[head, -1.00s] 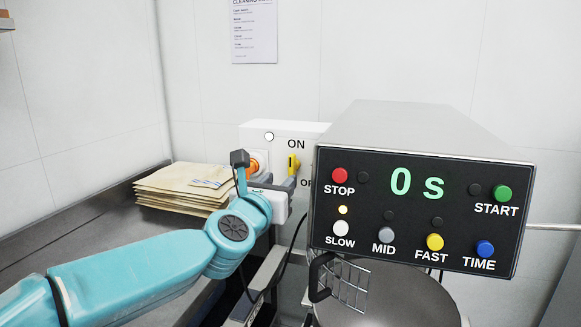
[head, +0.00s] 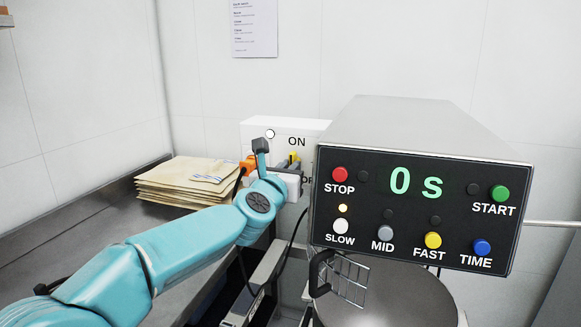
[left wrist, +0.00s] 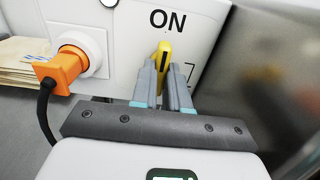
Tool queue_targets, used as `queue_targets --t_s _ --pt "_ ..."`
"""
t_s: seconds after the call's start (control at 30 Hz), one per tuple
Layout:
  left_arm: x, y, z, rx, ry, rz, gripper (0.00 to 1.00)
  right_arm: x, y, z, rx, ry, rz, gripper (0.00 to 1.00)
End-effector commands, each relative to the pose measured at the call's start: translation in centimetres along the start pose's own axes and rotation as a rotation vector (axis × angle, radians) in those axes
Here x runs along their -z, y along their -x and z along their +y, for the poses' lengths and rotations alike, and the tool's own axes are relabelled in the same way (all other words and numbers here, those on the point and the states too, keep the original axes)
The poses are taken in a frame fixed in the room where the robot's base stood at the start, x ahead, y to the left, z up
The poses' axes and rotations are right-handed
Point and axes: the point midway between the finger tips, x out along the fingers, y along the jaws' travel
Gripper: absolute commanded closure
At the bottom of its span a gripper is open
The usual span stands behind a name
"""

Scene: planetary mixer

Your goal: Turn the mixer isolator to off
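The mixer isolator is a white wall box (head: 258,131) with ON and partly hidden OFF lettering. Its yellow handle (head: 294,157) stands upright, pointing towards ON. The handle also shows in the left wrist view (left wrist: 164,52), just below the ON label. My left gripper (left wrist: 163,72) reaches it from the front; its two grey fingers are close together on either side of the handle and look shut on it. In the head view my left wrist and the mixer hide part of the box. My right gripper is not in view.
An orange plug (left wrist: 62,68) with a black cable sits in a socket left of the handle. The mixer control panel (head: 415,207) stands close on the right, showing 0 s. A stack of brown envelopes (head: 184,184) lies on the counter to the left.

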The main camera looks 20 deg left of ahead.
Motion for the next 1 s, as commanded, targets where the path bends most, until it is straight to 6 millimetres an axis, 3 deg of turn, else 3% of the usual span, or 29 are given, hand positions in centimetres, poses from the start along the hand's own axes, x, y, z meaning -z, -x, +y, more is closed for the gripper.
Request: queue_targets --t_s 0.17,0.43,0.73,1.0 --pt "0.0 0.0 0.0 0.000 -0.018 0.000 1.00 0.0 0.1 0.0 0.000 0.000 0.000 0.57" --pt "-0.1 0.0 0.0 0.001 -0.383 0.000 1.00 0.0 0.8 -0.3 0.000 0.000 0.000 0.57" --pt "-0.1 0.0 0.0 0.000 -0.421 0.000 1.00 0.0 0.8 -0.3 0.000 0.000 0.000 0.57" --pt "-0.1 0.0 0.0 0.000 -0.783 0.000 1.00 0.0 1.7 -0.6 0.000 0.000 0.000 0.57"
